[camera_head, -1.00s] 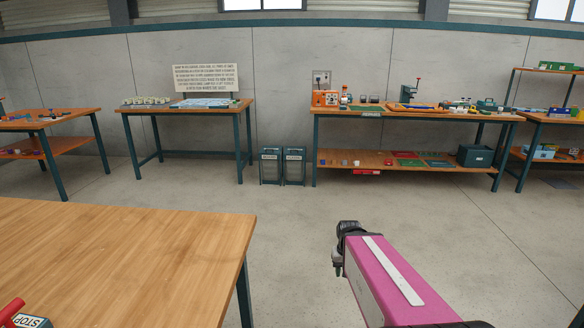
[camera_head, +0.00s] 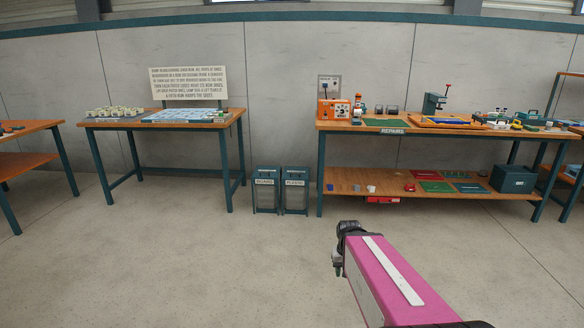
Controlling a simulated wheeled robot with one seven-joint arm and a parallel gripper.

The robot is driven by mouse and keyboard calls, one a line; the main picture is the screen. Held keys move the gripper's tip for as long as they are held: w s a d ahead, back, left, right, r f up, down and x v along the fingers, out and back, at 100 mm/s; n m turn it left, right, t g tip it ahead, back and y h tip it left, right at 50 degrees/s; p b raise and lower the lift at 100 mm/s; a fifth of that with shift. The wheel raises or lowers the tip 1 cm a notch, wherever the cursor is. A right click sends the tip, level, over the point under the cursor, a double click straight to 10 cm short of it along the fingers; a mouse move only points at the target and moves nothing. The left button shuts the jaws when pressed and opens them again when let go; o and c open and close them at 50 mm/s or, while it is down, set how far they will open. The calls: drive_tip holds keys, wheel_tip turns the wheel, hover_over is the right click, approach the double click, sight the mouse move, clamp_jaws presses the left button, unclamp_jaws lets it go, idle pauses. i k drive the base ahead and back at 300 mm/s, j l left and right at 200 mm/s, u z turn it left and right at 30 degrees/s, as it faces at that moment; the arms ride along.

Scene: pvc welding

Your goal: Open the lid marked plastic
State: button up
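Two grey-green lidded bins stand side by side on the floor against the back wall, between two tables. The right bin (camera_head: 295,192) carries a label on its front that appears to read plastic. The left bin (camera_head: 266,192) has a similar label, hard to read. Both lids look closed. My arm's pink link reaches in from the bottom right, with a dark end part (camera_head: 345,245) at its far left tip. That part is well short of the bins, with open floor between. Gripper fingers cannot be made out.
A long workbench (camera_head: 360,126) with a lower shelf stands right of the bins. A table (camera_head: 130,124) with trays and a sign behind it stands left. Another wooden table (camera_head: 25,126) is at the far left. The floor (camera_head: 200,270) ahead is clear.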

sight(296, 171)
drive_tip(key=i, duration=1.8)
drive_tip(key=i+u, duration=0.15)
drive_tip(key=i, duration=0.4)
drive_tip(key=i+l+u, duration=0.15)
drive_tip(key=i, duration=0.35)
drive_tip(key=i+l+u, duration=0.15)
drive_tip(key=i, duration=0.4)
